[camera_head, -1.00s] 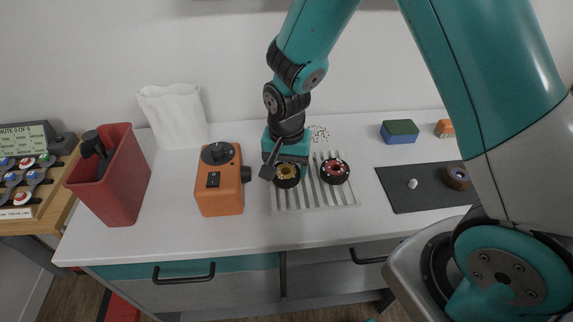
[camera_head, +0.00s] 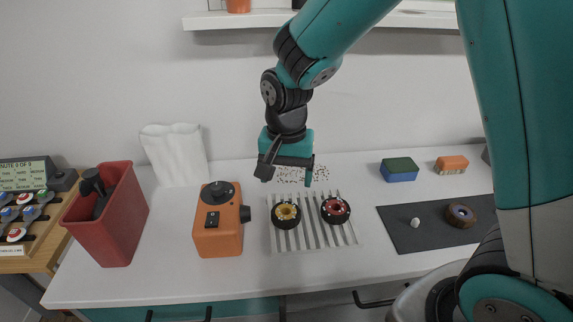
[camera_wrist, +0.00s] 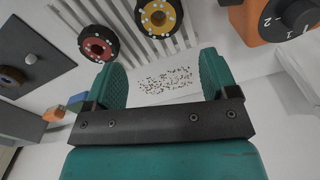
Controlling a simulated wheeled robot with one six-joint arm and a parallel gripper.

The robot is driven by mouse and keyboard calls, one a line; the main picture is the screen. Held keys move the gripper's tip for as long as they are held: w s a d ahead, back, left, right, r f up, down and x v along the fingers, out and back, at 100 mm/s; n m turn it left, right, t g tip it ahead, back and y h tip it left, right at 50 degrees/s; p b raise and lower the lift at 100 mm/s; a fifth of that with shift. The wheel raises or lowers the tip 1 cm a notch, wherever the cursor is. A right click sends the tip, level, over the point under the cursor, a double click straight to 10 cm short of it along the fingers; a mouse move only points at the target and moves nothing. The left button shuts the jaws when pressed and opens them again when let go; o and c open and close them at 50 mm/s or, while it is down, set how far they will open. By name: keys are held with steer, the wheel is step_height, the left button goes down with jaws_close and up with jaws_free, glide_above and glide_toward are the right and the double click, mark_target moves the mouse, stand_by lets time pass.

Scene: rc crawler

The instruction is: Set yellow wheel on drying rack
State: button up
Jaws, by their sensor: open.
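The yellow wheel (camera_head: 286,213), a black tyre with a yellow hub, lies flat on the left part of the ribbed white drying rack (camera_head: 313,239). A red-hubbed wheel (camera_head: 335,209) lies beside it on the same rack, to the right. My gripper (camera_head: 290,176) is open and empty, raised above and behind the rack. In the wrist view, the yellow wheel (camera_wrist: 159,17) and red wheel (camera_wrist: 98,43) show beyond the open fingers (camera_wrist: 163,85), apart from them.
An orange device (camera_head: 220,228) with a knob stands left of the rack, and a red bin (camera_head: 124,219) further left. A dark mat (camera_head: 440,231) with a brownish wheel (camera_head: 461,216) lies right. Sponge (camera_head: 399,170) and orange brush (camera_head: 451,164) sit behind; specks (camera_head: 302,175) lie behind the rack.

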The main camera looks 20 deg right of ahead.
steer(key=s+a+r+n+y, duration=0.2)
steer(key=s+r+n, duration=0.3)
steer(key=s+n, duration=0.2)
steer(key=s+a+r+n+y, duration=0.2)
steer(key=s+r+n, duration=0.4)
steer(key=s, duration=0.6)
steer(key=shift+s+a+r+n, duration=0.25)
steer(key=shift+a+n, duration=0.15)
steer(key=shift+a, duration=0.15)
steer(key=shift+w, duration=0.1)
stand_by(0.5)
